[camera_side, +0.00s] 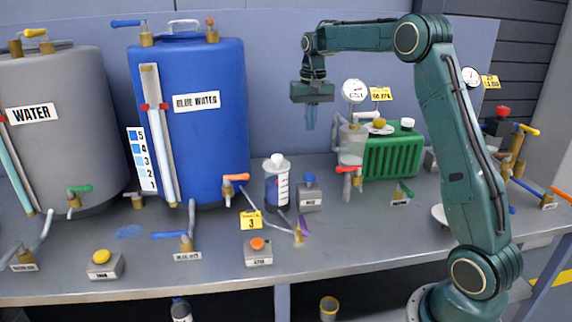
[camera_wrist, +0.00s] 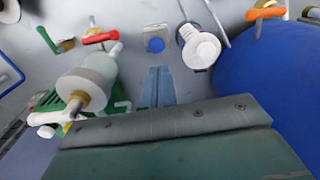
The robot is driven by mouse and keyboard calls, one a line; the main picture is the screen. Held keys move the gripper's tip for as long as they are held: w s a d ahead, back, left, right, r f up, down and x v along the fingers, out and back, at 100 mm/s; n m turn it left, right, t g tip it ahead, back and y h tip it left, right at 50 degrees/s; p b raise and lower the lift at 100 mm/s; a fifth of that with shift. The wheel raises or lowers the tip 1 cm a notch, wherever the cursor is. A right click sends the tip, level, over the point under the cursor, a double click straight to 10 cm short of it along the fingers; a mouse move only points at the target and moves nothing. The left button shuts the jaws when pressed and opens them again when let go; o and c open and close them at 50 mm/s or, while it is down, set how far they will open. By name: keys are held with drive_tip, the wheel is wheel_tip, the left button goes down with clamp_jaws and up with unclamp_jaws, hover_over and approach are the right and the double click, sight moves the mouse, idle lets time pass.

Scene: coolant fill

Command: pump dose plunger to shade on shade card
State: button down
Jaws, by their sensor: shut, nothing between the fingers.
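The dose plunger (camera_side: 277,161) is a white knob on top of a clear cylinder with a dark lower part and a scale, right of the blue tank. In the wrist view the white plunger (camera_wrist: 201,48) shows from above, at upper right of my gripper. The shade card (camera_side: 142,158) is a strip of blue patches numbered 1 to 5 on the left side of the blue tank. My gripper (camera_side: 310,124) is shut and empty, pointing down, above and right of the plunger. Its blue fingers show in the wrist view (camera_wrist: 157,88).
The blue tank (camera_side: 222,130) labelled BLUE WATER has a sight tube and a red marker. A blue-button box (camera_side: 309,192) stands right of the plunger. A green ribbed unit (camera_side: 392,156) with a clear vessel stands farther right. Orange-button (camera_side: 258,252) and yellow-button (camera_side: 104,264) boxes stand in front.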

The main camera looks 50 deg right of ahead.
sight(310, 176)
drive_tip(key=shift+w+d+f+m, duration=0.15)
drive_tip(key=shift+w+d+f, duration=0.1)
drive_tip(key=shift+d+f, duration=0.35)
drive_tip(key=shift+w+d+f+m, duration=0.2)
drive_tip(key=shift+d+f, duration=0.15)
drive_tip(key=shift+d, duration=0.3)
drive_tip(key=shift+f, duration=0.15)
wheel_tip(310, 176, down, 14)
drive_tip(key=shift+r, duration=0.1)
idle(0.3)
drive_tip(key=shift+f, duration=1.35)
wheel_tip(310, 176, up, 14)
drive_tip(key=shift+r, duration=0.2)
